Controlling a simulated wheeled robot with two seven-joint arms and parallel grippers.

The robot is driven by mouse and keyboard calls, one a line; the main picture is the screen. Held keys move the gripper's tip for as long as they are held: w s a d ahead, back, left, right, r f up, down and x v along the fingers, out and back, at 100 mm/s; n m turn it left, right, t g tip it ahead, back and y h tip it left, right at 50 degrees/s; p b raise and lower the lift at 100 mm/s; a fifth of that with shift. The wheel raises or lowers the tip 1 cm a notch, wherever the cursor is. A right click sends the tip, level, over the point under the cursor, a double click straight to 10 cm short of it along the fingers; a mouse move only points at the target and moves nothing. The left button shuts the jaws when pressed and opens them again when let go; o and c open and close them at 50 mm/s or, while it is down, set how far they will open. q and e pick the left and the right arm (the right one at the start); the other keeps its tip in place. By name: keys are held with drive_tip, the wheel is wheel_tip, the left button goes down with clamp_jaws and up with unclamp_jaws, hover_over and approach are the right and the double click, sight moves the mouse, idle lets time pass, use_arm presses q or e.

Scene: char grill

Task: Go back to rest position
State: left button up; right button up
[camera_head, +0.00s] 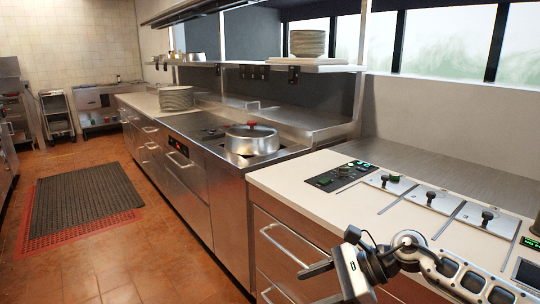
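My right gripper (314,285) is at the bottom of the head view, its arm coming in from the lower right. It is in front of the steel drawers below the pale counter. Its two dark fingers point left and stand apart, with nothing seen between them. My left gripper is not in view.
A lidded steel pot (252,141) stands on the stove. Plates are stacked on the far counter (176,97) and the shelf (307,43). The pale counter (300,185) has control panels set in. A dark mat (85,198) lies on the open tiled floor.

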drive_tip(key=s+a+r+m+t+y, duration=0.1)
drive_tip(key=s+a+m+t+y, duration=0.2)
drive_tip(key=m, duration=0.5)
drive_tip(key=s+a+m+t+y, duration=0.25)
drive_tip(key=a+m+t, duration=0.2)
drive_tip(key=m, duration=0.35)
drive_tip(key=s+d+f+n+h, duration=0.4)
drive_tip(key=s+f+n, duration=0.1)
drive_tip(key=n, duration=0.6)
drive_tip(key=s+d+f+n+t+h, duration=0.1)
drive_tip(key=s+d+f+n+h, duration=0.4)
drive_tip(key=n, duration=0.7)
drive_tip(key=s+d+f+n+h, duration=0.4)
drive_tip(key=f+n, duration=0.5)
drive_tip(key=n, duration=0.3)
drive_tip(key=shift+s+d+t+h, duration=0.25)
drive_tip(key=shift+s+t+h, duration=0.1)
drive_tip(key=shift+s+h, duration=0.3)
drive_tip(key=shift+w, duration=0.1)
